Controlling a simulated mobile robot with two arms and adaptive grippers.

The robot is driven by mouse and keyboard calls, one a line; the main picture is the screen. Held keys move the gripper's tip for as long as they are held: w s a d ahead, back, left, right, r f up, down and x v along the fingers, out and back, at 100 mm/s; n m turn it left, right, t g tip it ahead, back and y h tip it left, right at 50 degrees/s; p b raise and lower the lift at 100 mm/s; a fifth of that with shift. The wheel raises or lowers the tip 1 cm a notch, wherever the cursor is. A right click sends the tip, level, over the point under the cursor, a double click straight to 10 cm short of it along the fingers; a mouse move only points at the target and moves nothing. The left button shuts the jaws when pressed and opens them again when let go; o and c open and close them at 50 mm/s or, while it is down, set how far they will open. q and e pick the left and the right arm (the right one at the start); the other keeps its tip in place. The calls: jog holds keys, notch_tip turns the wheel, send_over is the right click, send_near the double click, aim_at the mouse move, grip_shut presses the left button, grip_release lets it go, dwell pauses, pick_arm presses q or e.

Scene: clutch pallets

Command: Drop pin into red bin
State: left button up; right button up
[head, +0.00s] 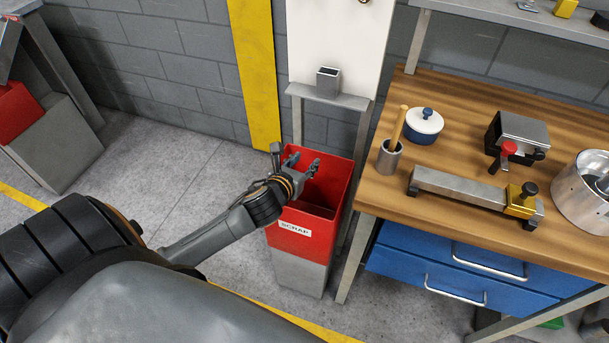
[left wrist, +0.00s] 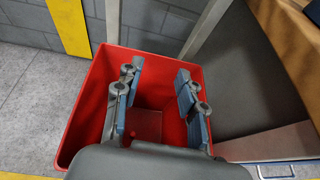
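The red bin (head: 337,180) stands on the floor beside the workbench, with a label reading SCRAP on its front and a grey lower part. In the left wrist view the bin's red rim (left wrist: 78,117) surrounds my fingers. My left gripper (head: 303,164) is over the bin's opening. Its fingers (left wrist: 159,96) are spread apart with nothing between them. A paler square patch (left wrist: 147,124) shows down inside the bin; I cannot tell what it is. I see no pin in either view. My right gripper is not in view.
The wooden workbench (head: 450,100) right of the bin holds a wooden-handled tool in a grey cup (head: 389,157), a white-and-blue pot (head: 424,126), a vise-like block (head: 516,138) and a metal bar fixture (head: 465,190). A white panel with a small shelf (head: 330,97) stands behind the bin.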

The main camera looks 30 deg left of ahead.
pick_arm(q)
jog(key=v, duration=1.2)
dwell(0.3)
